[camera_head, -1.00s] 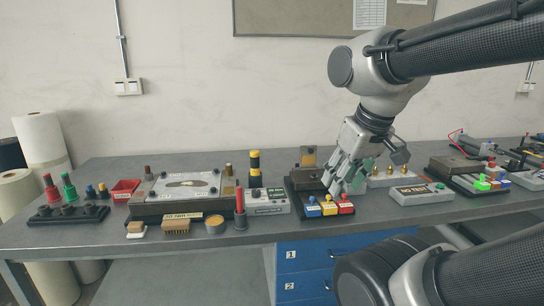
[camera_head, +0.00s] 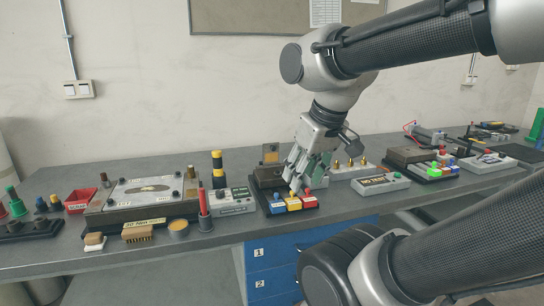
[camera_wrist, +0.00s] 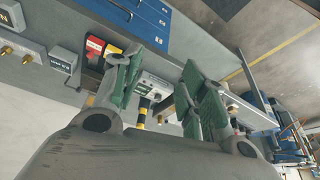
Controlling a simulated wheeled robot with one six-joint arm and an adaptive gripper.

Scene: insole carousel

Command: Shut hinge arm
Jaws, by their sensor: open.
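A dark fixture (camera_head: 262,192) stands near the middle of the bench in the head view, with a brown block on it. A small upright brown plate (camera_head: 270,153) rises at its back; I take it for the hinge arm, but its hinge is hidden. Blue (camera_head: 278,206), yellow (camera_head: 293,203) and red (camera_head: 308,201) buttons line its front. My gripper (camera_head: 298,184) is open and empty, pointing down just above and behind the buttons, hiding the fixture's right part. In the wrist view its green-padded fingers (camera_wrist: 163,88) are spread apart, with the red button (camera_wrist: 95,45) beyond them.
A grey box with a black-yellow post (camera_head: 233,200) stands left of the fixture, and a red-handled tool (camera_head: 204,210) beside it. A grey labelled box (camera_head: 380,184) and brass-tipped pieces (camera_head: 350,164) lie to the right. Bare bench shows in front of the fixture.

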